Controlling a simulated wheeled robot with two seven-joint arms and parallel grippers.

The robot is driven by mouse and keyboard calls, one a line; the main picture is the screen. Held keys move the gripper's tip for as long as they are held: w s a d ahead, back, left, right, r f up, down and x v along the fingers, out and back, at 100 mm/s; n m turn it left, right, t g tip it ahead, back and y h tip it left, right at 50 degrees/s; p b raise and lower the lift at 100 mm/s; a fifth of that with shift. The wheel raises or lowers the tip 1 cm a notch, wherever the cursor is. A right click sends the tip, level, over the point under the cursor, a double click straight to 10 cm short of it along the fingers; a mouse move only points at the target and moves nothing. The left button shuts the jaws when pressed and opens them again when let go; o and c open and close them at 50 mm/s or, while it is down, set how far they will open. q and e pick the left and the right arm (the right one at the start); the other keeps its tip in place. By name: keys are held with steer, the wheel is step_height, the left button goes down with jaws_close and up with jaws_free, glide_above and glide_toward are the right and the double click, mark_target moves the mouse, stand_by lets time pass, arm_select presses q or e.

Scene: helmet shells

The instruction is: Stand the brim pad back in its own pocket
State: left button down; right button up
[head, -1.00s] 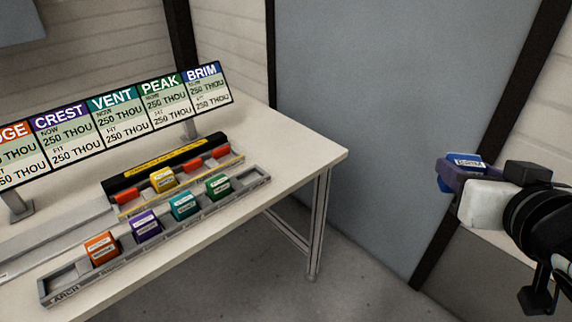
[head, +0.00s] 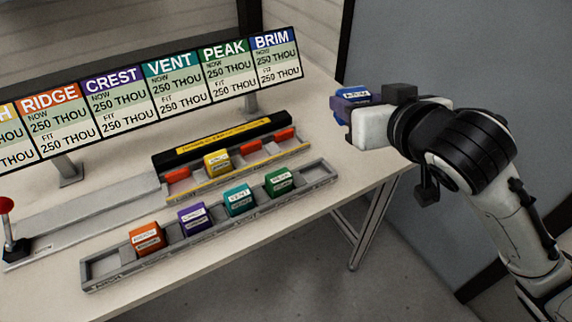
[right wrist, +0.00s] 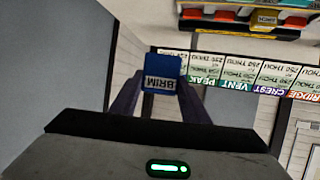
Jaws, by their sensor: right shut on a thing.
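The blue brim pad (head: 339,108) is held by my right gripper (head: 352,103), up in the air beyond the right side of the table. In the right wrist view the pad (right wrist: 163,72) sits between the two purple fingers, its BRIM label facing the camera and upside down. The grey pad rack (head: 205,242) lies along the table's front, with orange, purple, teal and green pads standing in it. Its right end pocket (head: 317,173), beside the green pad (head: 280,181), is empty. Its left end pocket is also empty. My left gripper is out of view.
Behind the rack is a yellow-edged fixture (head: 240,184) with a yellow pad (head: 217,162) between red blocks. The sign board (head: 150,90) stands at the back, BRIM at its right end. A red-knobbed lever (head: 8,225) is at far left.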

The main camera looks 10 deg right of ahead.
steer(key=w+a+f+n+y, duration=0.1)
steer(key=f, duration=0.4)
steer(key=w+a+f+n+y+p, duration=0.1)
steer(key=w+f, duration=0.1)
steer(key=f, duration=0.3)
steer(key=w+a+f+n+y+p, duration=0.1)
steer(key=f, duration=0.4)
steer(key=shift+w+a+f+g+y, duration=0.2)
steer(key=shift+w+g+y, duration=0.1)
steer(key=shift+g+y, duration=0.1)
steer(key=shift+f, duration=2)
steer(key=shift+f, duration=0.15)
steer(key=o, duration=1)
